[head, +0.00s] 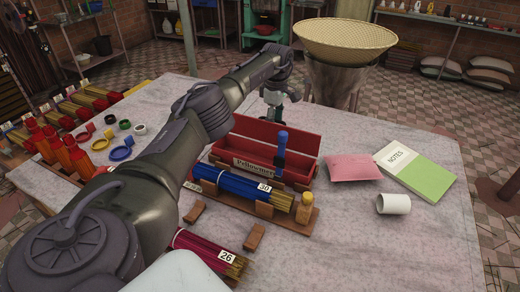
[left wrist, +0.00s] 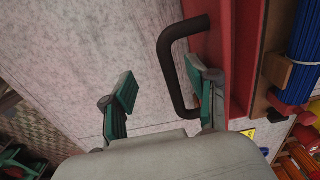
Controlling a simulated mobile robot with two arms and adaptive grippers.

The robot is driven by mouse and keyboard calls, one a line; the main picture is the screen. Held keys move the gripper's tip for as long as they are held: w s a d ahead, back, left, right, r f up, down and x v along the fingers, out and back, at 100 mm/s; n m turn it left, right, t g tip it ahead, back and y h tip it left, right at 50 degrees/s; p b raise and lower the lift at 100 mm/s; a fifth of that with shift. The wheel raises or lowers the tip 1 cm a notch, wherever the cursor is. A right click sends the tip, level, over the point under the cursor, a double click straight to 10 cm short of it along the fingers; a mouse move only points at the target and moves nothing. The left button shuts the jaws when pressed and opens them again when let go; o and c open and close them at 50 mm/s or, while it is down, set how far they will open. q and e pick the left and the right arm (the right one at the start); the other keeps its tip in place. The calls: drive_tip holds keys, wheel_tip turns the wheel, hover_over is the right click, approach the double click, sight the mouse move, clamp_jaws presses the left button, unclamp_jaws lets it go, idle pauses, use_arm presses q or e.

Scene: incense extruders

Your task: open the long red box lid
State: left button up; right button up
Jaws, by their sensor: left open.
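The long red box (head: 300,180) stands mid-table in the head view, with a name label on its front. Its red lid (head: 285,136) stands raised along the back edge, and part of the inside shows. My left gripper (head: 274,106) is behind the lid, partly hidden by it. In the left wrist view my open left gripper (left wrist: 161,78) has its fingers on either side of the dark handle (left wrist: 170,62). The right finger sits inside the handle loop, near the red lid (left wrist: 238,55). Contact with the handle is unclear. My right gripper is out of view.
A wooden rack with blue incense bundles (head: 235,186) lies in front. A pink packet (head: 353,167), a green notebook (head: 418,168) and a white cup (head: 393,204) lie to the right. A woven basket (head: 345,40) stands behind the table.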

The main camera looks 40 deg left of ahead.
use_arm(q)
drive_tip(key=shift+o, duration=0.3)
wheel_tip(320, 180, up, 7)
drive_tip(key=p, duration=0.6)
idle(0.6)
